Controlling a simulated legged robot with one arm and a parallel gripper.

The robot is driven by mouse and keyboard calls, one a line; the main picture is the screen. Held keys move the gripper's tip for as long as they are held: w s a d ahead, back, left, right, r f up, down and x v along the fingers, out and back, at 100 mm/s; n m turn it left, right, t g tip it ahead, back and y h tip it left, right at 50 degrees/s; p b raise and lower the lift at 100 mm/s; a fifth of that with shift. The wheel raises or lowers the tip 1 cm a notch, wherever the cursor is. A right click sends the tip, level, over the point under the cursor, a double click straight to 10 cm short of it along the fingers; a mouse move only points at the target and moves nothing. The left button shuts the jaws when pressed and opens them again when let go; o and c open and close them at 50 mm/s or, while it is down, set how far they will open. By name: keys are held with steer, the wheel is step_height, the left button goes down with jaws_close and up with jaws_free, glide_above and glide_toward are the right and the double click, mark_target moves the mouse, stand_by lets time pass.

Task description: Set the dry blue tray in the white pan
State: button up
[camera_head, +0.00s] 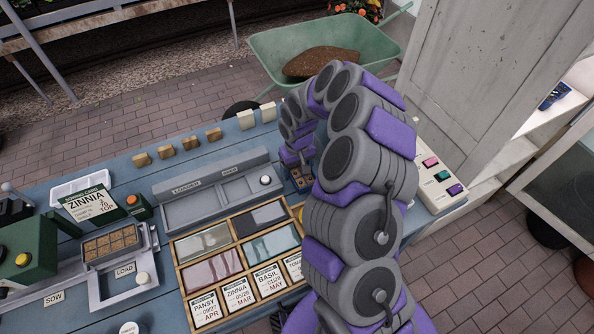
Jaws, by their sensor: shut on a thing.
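My gripper (297,160) is at the far end of my arm, low over the middle of the blue bench, and mostly hidden by the arm. It is shut on a small tray with brown cells (301,180), of which only a part shows. The tray's rim looks dark bluish, but it is too small to be sure of its colour or dryness. A white pan (66,190) stands at the bench's left back, partly hidden behind a green Zinnia sowing card (90,204). The pan is well to the left of my gripper.
A grey two-bay station (205,204) and a wooden seed-packet box (178,278) lie between pan and gripper. Wooden and white blocks (191,143) line the back edge. A white button panel (433,168) is at right.

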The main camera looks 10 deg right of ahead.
mark_target(301, 185)
steer(key=s, duration=0.5)
steer(key=s+r+p, duration=0.1)
steer(key=s, duration=0.4)
steer(key=s+r+p, duration=0.1)
steer(key=s, duration=0.4)
steer(key=shift+s+a, duration=0.1)
steer(key=shift+s, duration=0.15)
steer(key=shift+m, duration=0.3)
steer(key=w+r, duration=0.1)
steer(key=w, duration=0.1)
steer(key=w+r, duration=0.2)
steer(key=w, duration=0.1)
steer(key=w+r, duration=0.2)
steer(key=w, duration=0.1)
steer(key=shift+w+a+r, duration=0.2)
steer(key=shift+a+r, duration=0.05)
steer(key=w+r+m, duration=0.1)
steer(key=w+r, duration=0.4)
steer(key=r, duration=0.4)
steer(key=shift+w+m, duration=0.3)
steer(key=shift+w, duration=0.1)
